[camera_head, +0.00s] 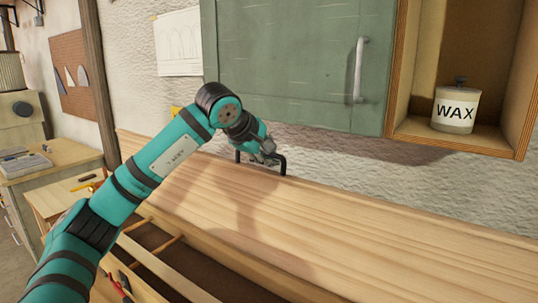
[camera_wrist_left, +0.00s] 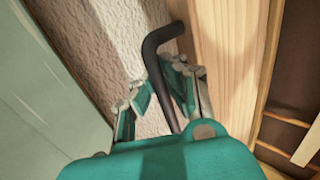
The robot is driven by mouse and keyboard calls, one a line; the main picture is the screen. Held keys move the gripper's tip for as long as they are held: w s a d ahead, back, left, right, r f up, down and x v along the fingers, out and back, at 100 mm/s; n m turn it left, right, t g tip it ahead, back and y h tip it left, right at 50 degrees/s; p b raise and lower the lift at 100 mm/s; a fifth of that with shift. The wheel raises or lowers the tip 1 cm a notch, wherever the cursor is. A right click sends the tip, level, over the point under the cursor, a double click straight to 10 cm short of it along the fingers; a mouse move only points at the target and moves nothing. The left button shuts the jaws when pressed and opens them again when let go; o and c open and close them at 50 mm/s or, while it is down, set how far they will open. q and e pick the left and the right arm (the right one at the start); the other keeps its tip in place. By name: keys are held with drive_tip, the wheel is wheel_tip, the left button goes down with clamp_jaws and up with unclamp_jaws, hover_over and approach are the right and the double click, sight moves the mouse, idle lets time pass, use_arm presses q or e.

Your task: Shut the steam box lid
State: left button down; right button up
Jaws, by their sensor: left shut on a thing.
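The steam box lid (camera_head: 330,220) is a long pale wooden panel running across the head view from the left to the right edge. It stands raised, and the box's dark inside with wooden rods (camera_head: 160,248) shows below its front edge. A black bar handle (camera_head: 281,165) sits at the lid's far edge near the wall. My left gripper (camera_head: 268,158) is shut on this handle. In the left wrist view, the bent black handle (camera_wrist_left: 166,75) passes between the fingers of my left gripper (camera_wrist_left: 160,95), beside the lid's wood (camera_wrist_left: 228,60). My right gripper is not in view.
A green cabinet (camera_head: 285,60) with a metal handle hangs above the lid, close over my left gripper. An open shelf (camera_head: 400,126) holds a WAX jar (camera_head: 456,110) at right. A workbench (camera_head: 50,165) stands at left. A rough wall is behind.

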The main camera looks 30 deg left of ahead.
use_arm(q)
drive_tip(key=shift+r, duration=0.1)
drive_tip(key=shift+s, duration=0.35)
drive_tip(key=s+a+f, duration=0.1)
drive_tip(key=s+f, duration=0.1)
drive_tip(key=s, duration=0.8)
drive_tip(key=s+f, duration=0.3)
drive_tip(key=s, duration=0.6)
drive_tip(key=shift+s+a+f, duration=0.3)
drive_tip(key=shift+s+a, duration=0.05)
